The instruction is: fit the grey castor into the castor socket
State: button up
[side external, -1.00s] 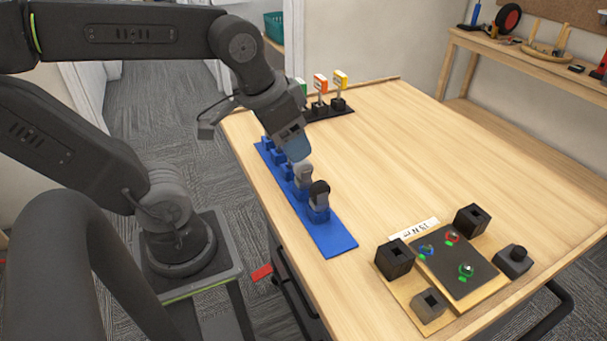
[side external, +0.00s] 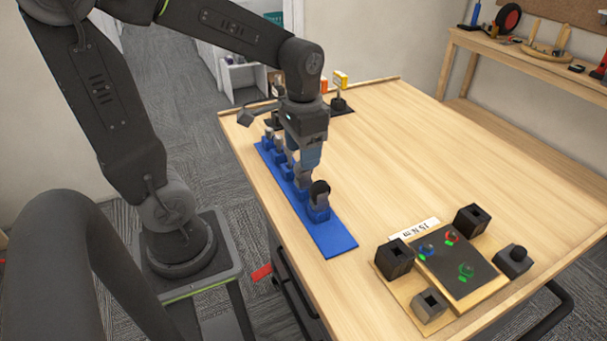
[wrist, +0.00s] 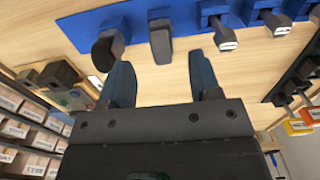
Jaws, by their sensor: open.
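The grey castor (wrist: 160,42) stands in the blue rack strip, between a black-wheeled castor (side external: 320,190) and other parts. In the side view it is mostly hidden behind my gripper (side external: 307,165). My gripper points down over the rack, open and empty. In the wrist view the grey castor shows ahead of the gap between the blue fingers (wrist: 163,72), not between them. Square-holed blocks stand around a dark panel: two black ones (side external: 395,260) (side external: 472,221) and a grey one (side external: 430,305). I cannot tell which is the castor socket.
The blue rack strip (side external: 333,240) runs along the table's left edge and holds several other parts. A knobbed black block (side external: 514,261) sits right of the dark panel (side external: 457,268), which has coloured lights. Orange-and-yellow-topped parts (side external: 340,80) stand at the back. The middle table is clear.

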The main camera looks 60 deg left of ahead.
aim_at(303, 177)
notch_tip(303, 177, down, 6)
jog(key=shift+w+a+r, duration=0.1)
jog(key=shift+w+r, duration=0.05)
jog(key=shift+r, duration=0.05)
jog(key=c, duration=1.1)
